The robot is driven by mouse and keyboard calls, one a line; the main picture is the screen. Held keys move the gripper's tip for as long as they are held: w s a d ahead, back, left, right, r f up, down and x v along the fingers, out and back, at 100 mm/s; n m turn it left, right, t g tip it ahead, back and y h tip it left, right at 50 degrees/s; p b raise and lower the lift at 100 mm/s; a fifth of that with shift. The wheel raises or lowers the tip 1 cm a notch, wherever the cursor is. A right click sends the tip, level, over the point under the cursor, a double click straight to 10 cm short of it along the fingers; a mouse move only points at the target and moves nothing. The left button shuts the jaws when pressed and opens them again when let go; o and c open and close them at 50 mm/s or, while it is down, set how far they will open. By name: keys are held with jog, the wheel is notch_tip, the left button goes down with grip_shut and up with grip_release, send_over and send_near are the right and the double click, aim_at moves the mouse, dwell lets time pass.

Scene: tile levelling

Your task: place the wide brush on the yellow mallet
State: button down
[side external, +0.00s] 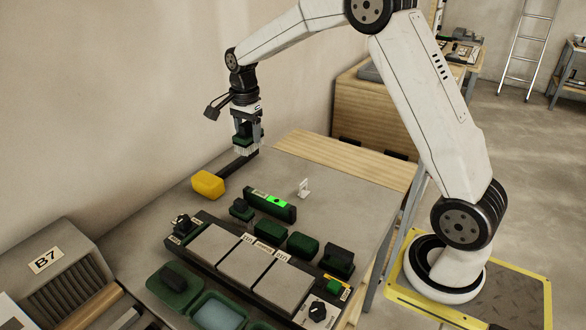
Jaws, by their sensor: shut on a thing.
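The wide brush (247,150) has a dark green body and pale bristles that point down. My gripper (247,129) is shut on its green body and holds it upright. The yellow mallet (208,184) lies on the grey bench top near the wall, with its yellow head at the left and its dark handle running up to the right. In the picture the brush is over the far end of the handle, right of the head. I cannot tell whether the bristles touch the handle.
A green level (270,205) with a lit vial and a small white piece (304,188) stand right of the mallet. Grey tiles (246,257) in a dark frame, green blocks and green trays fill the front. The wall is close behind the mallet. Bare bench lies right of the brush.

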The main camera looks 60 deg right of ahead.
jog(key=shift+w+d+f, duration=0.35)
jog(key=shift+w+f, duration=1.1)
jog(key=shift+w, duration=0.6)
jog(key=shift+w+d+f, duration=0.3)
jog(key=shift+w+f, duration=1.2)
jog(key=shift+w, duration=0.55)
jog(key=shift+w+d+f, duration=0.35)
jog(key=shift+w+f, duration=1.1)
jog(key=shift+w, duration=0.6)
jog(key=shift+f, duration=0.1)
jog(key=shift+w+f, duration=0.3)
jog(key=shift+f, duration=1.5)
jog(key=shift+f, duration=0.2)
grip_release()
jog(key=shift+r, duration=0.1)
